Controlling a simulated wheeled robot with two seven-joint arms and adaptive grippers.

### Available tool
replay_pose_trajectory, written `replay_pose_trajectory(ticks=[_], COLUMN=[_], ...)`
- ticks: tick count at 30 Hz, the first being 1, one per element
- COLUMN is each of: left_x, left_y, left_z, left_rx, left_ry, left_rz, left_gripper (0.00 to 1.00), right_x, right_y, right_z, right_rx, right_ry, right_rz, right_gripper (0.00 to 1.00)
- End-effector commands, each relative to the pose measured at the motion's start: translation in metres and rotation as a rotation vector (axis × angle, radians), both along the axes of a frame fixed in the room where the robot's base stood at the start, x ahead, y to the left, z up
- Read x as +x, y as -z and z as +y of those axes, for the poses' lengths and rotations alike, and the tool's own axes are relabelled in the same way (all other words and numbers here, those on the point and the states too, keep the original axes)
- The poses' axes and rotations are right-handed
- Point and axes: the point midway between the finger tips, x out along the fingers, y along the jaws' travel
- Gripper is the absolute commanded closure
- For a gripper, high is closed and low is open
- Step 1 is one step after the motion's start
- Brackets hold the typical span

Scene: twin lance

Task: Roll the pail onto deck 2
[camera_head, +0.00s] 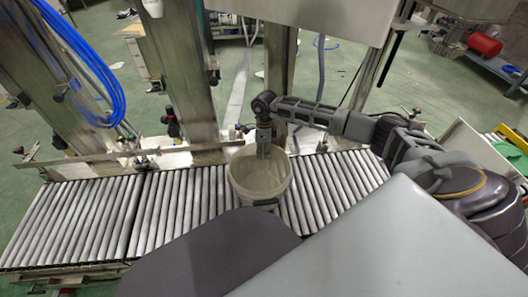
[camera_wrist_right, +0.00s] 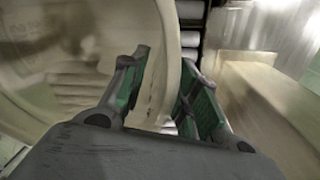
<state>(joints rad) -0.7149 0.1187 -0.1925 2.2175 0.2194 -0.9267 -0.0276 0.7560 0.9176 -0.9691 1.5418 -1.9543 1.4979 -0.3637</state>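The cream pail (camera_head: 258,188) stands upright and open-topped on the roller conveyor, near the joint between the middle roller section (camera_head: 183,208) and the right roller section (camera_head: 335,185). My right gripper (camera_head: 263,155) reaches down at the pail's far rim. Finger contact is partly hard to see. No label shows which section is deck 2. My left gripper is not in view.
A left roller section (camera_head: 65,222) continues the line. Metal posts (camera_head: 180,75) and a rail (camera_head: 90,157) stand behind the rollers. A blue hose coil (camera_head: 95,75) hangs at the left. The rollers left of the pail are clear.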

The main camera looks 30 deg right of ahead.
Motion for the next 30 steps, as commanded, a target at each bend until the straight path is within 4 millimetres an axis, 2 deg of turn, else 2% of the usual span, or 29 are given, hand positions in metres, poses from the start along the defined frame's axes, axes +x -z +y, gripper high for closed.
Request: replay_pose_trajectory(ticks=[8, 21, 30], left_x=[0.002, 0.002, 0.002], left_y=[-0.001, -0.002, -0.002], left_z=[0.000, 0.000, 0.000], left_rx=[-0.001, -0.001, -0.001], left_ry=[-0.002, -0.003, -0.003], left_rz=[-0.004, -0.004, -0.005], left_gripper=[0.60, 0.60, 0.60], right_x=[0.002, 0.006, 0.007], right_y=[-0.026, -0.090, -0.115], right_z=[-0.002, -0.005, -0.006], right_rx=[0.000, 0.000, -0.001], right_ry=[0.000, 0.000, 0.000], right_rz=[-0.003, -0.003, -0.001], right_gripper=[0.70, 0.70, 0.70])
